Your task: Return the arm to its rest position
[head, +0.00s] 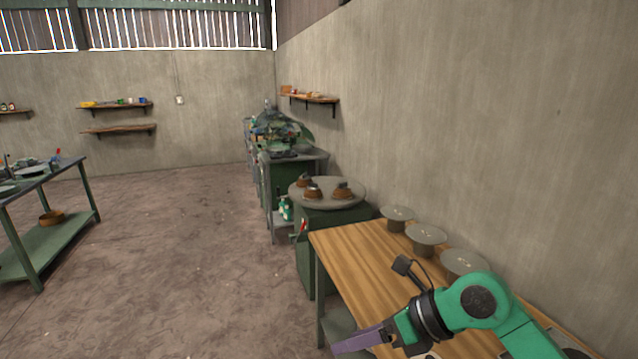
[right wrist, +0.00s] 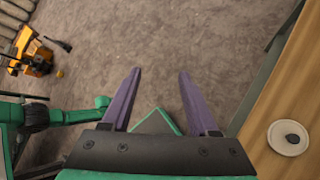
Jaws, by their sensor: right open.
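My right arm is green and reaches in from the lower right in the head view. My right gripper (head: 358,342) has purple fingers and hangs by the front left edge of the wooden table (head: 352,248). In the right wrist view the gripper (right wrist: 160,73) is open, with nothing between its fingers and bare floor beyond them. Several brown bowl-like pieces (head: 313,191) sit on a round grey disc (head: 355,199) on a green cabinet, well away from the gripper. My left gripper is out of view.
Three grey round-topped stands (head: 397,213) (head: 426,235) (head: 463,261) line the wooden table's wall side. A small white round piece (right wrist: 287,138) lies on the table. A green workbench (head: 48,230) stands at left, with open floor between. A yellow machine (right wrist: 38,62) is on the floor.

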